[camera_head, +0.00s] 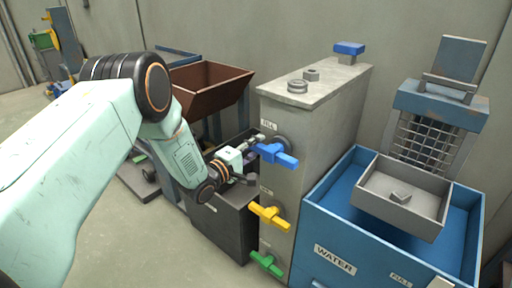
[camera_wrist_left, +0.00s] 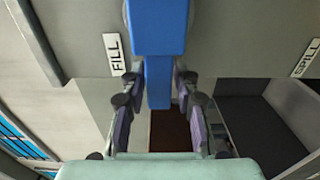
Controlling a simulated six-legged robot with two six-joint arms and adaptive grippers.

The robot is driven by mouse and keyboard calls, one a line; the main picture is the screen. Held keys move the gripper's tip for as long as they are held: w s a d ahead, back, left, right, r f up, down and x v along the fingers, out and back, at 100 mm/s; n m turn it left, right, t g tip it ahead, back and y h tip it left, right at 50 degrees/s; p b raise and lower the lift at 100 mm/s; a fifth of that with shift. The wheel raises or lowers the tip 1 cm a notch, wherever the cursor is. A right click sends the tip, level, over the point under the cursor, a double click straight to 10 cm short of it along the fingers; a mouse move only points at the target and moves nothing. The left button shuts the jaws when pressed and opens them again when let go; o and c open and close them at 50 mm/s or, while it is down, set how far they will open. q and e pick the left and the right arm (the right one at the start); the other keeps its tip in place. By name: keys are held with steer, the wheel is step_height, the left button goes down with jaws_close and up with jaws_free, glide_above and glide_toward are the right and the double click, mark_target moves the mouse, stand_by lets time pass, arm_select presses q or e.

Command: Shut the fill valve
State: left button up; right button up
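The fill valve has a blue handle (camera_head: 275,153) high on the front of a tall grey cabinet (camera_head: 310,120), beside a FILL label (camera_head: 267,125). The handle lies roughly sideways in the head view. My left gripper (camera_head: 254,143) is at the handle's left end. In the left wrist view the blue handle (camera_wrist_left: 158,28) comes down between my left fingers (camera_wrist_left: 158,78). The fingertips sit close against both sides of its narrow part, with no clear gap. The tips are partly hidden by the handle. My right gripper is not in view.
Below are a yellow handle (camera_head: 269,216) and a green handle (camera_head: 266,263). A blue WATER tank (camera_head: 330,235) with a grey tray (camera_head: 425,222) stands to the right. A dark box (camera_head: 222,222) and a brown hopper (camera_head: 212,82) are to the left. The floor at left is free.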

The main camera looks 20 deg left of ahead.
arm_select(q)
steer(key=shift+o, duration=1.1)
steer(key=v, duration=1.2)
